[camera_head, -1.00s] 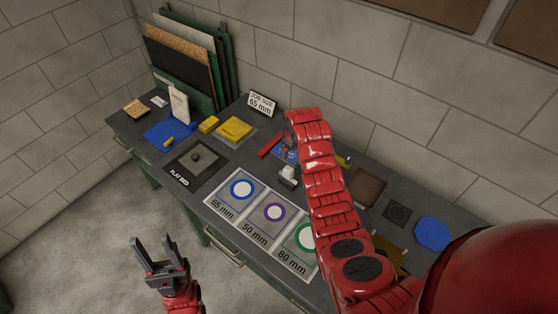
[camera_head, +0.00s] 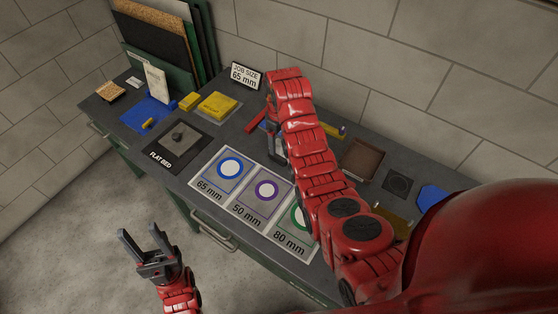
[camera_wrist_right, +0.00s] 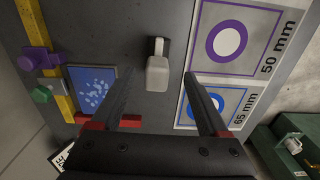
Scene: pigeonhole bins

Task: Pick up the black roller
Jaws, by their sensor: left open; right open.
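A small piece with a pale grey block and a black part (camera_wrist_right: 157,66) stands on the dark bench top; it appears to be the black roller, though its roller part is mostly hidden. In the right wrist view it lies ahead of and between the fingers of my right gripper (camera_wrist_right: 159,74), which is open and empty. In the head view my right arm and gripper mostly cover that piece. My left gripper (camera_head: 148,242) is open and empty, in front of the bench over the floor.
Three size cards, 65 mm (camera_head: 223,176), 50 mm (camera_head: 259,200) and 80 mm (camera_head: 289,237), lie along the front edge. A blue patterned card (camera_wrist_right: 92,90) lies left of the piece. A brown tray (camera_head: 363,158) is at the right.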

